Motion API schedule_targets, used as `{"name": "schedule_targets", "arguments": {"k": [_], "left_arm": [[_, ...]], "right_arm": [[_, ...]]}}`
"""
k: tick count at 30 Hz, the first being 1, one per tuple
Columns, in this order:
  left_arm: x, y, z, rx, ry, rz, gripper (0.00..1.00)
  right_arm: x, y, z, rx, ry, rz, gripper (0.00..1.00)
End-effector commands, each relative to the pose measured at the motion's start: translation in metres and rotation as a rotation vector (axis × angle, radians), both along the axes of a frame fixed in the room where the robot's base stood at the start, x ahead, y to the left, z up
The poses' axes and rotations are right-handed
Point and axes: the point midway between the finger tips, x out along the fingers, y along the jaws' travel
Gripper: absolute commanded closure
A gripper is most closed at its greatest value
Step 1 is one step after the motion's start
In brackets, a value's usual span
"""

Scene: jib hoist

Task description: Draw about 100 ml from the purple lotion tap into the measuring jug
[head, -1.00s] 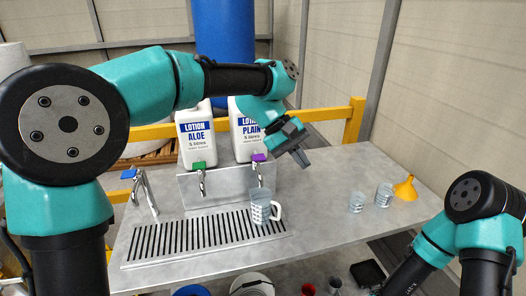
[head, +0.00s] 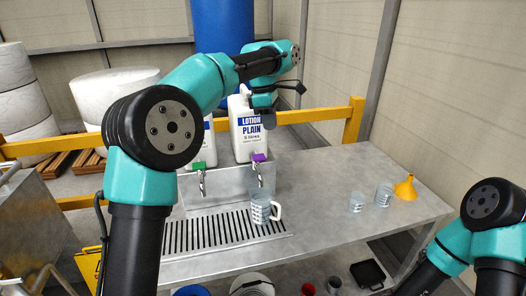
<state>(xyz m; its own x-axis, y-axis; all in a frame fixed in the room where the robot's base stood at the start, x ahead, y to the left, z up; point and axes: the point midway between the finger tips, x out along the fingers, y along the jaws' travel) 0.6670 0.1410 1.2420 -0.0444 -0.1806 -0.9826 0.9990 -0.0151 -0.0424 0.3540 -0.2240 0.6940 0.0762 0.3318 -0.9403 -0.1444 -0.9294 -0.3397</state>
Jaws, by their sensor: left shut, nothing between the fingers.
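A green-handled tap (head: 199,165) stands left of the purple one. The drip grating (head: 185,236) lies below. Two small measuring cups (head: 384,194) (head: 356,202) and an orange funnel (head: 405,188) stand on the right. The bench between jug and cups is clear.

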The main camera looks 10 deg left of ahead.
Motion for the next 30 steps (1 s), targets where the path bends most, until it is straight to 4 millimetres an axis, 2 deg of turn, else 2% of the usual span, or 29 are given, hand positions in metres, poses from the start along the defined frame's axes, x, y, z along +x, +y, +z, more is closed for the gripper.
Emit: {"name": "schedule_targets", "arguments": {"k": [6,12,25,30], "left_arm": [[0.022,0.033,0.009,0.12,0.009,0.305,1.0],[0.031,0.05,0.014,0.18,0.005,0.477,1.0],[0.032,0.053,0.015,0.19,0.004,0.508,1.0],[0.032,0.053,0.008,0.19,0.003,0.507,1.0]], "right_arm": [[0.0,0.0,0.0,0.0,0.0,0.0,0.57],[0.0,0.0,0.0,0.0,0.0,0.0,0.57],[0.0,0.0,0.0,0.0,0.0,0.0,0.57],[0.0,0.0,0.0,0.0,0.0,0.0,0.57]]}}
